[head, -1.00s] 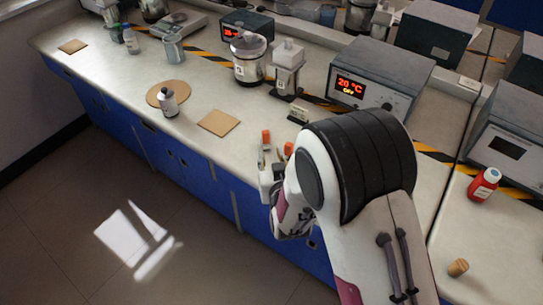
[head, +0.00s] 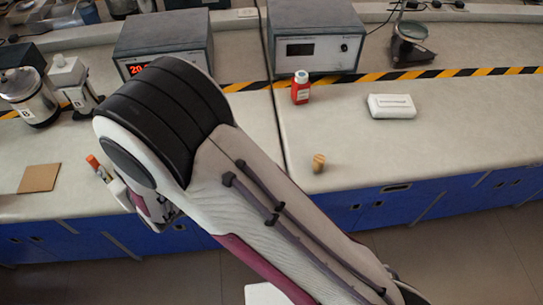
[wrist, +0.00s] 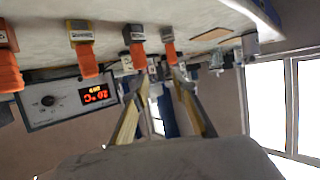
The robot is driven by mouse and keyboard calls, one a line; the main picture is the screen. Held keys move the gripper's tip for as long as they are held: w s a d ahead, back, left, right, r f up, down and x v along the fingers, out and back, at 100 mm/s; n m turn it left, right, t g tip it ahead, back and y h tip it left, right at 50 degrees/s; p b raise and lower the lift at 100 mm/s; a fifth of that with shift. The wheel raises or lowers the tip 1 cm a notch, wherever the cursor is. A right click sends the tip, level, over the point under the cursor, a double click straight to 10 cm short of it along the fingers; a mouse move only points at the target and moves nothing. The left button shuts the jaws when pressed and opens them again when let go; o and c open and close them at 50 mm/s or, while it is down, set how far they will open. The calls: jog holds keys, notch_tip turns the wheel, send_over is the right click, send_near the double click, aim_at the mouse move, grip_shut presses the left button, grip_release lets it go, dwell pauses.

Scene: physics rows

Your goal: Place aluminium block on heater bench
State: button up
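In the wrist view, which looks upside down, several small blocks with orange handles stand in a row on the bench: a yellowish one (wrist: 79,30), a dark one (wrist: 133,34) and a light grey one (wrist: 166,34). Their labels are unreadable, so I cannot tell which is aluminium. An orange handle (head: 92,161) shows beside my arm in the head view. The heater unit (head: 162,38) has a lit red display; it also shows in the wrist view (wrist: 68,105), reading 20 °C, OFF. My gripper (wrist: 163,78) is open and empty, its fingers apart; my arm mostly hides it in the head view.
A red bottle (head: 300,87), a cork (head: 318,163) and a white box (head: 391,106) stand on the right bench. A second grey instrument (head: 315,35) is behind them. A tan square mat (head: 39,178) lies at left. The right bench front is mostly clear.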

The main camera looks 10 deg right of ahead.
jog(key=w+d+r+m+h, duration=0.1)
jog(key=d+r+h, duration=0.1)
jog(key=d+r, duration=0.55)
jog(key=w+d+r+m+g+h, duration=0.15)
jog(key=d+r, duration=0.25)
jog(key=d, duration=0.6)
jog(key=d+r+m+h, duration=0.1)
jog(key=d+r, duration=0.4)
jog(key=d, duration=0.4)
jog(key=s+d+r+m+h, duration=0.1)
jog(key=s+d+r, duration=0.1)
jog(key=s+d, duration=0.35)
jog(key=s+d+r+m+h, duration=0.1)
jog(key=s+d+r+h, duration=0.15)
jog(key=d, duration=0.55)
jog(key=s+d+m+g, duration=0.1)
jog(key=s+d, duration=0.4)
jog(key=s, duration=0.3)
jog(key=s+d+m+g+h, duration=0.1)
jog(key=s+d+m+g, duration=0.1)
jog(key=s+d, duration=0.3)
jog(key=s, duration=0.2)
jog(key=shift+s+d+f, duration=0.3)
jog(key=shift+s+d, duration=0.05)
jog(key=shift+s, duration=0.05)
